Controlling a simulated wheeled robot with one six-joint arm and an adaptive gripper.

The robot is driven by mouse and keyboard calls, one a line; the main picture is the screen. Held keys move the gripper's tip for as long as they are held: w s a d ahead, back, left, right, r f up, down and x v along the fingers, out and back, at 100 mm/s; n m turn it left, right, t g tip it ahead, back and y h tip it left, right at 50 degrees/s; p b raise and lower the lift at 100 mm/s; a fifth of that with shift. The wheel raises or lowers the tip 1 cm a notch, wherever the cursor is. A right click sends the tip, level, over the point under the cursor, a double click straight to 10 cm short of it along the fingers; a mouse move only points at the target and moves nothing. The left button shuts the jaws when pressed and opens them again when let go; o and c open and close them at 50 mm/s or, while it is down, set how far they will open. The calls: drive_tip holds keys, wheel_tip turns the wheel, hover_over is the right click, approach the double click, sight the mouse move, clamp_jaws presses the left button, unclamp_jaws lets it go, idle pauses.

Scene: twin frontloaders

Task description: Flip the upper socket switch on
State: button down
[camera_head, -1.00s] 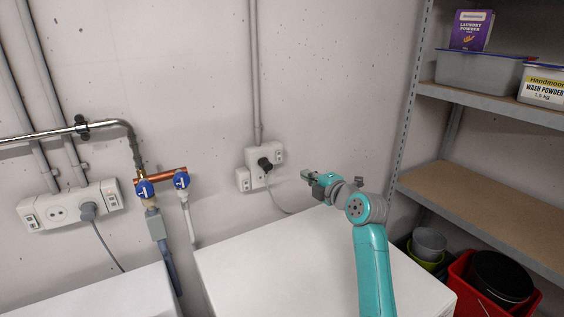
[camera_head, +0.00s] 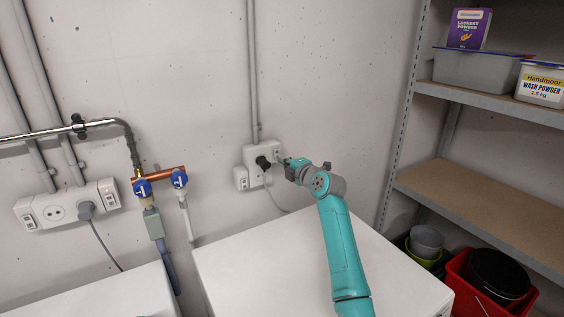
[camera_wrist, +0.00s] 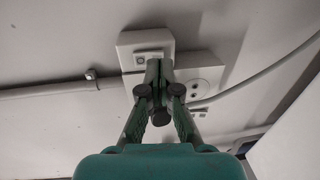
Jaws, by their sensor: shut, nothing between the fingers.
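In the wrist view, the shut fingertips (camera_wrist: 160,63) overlap the socket unit (camera_wrist: 143,40), beside a small switch (camera_wrist: 150,56). I cannot tell whether they touch it, nor the switch's position.
The right machine's white top (camera_head: 270,255) lies below my arm. A grey cable (camera_head: 272,197) hangs from the plug. Left are blue-handled taps (camera_head: 142,188) and another socket unit (camera_head: 55,211). A metal shelf (camera_head: 480,205) stands at the right.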

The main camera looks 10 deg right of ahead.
drive_tip(key=shift+x, duration=0.8)
drive_tip(key=shift+w+f, duration=0.1)
drive_tip(key=shift+w, duration=0.1)
drive_tip(key=shift+a, duration=0.1)
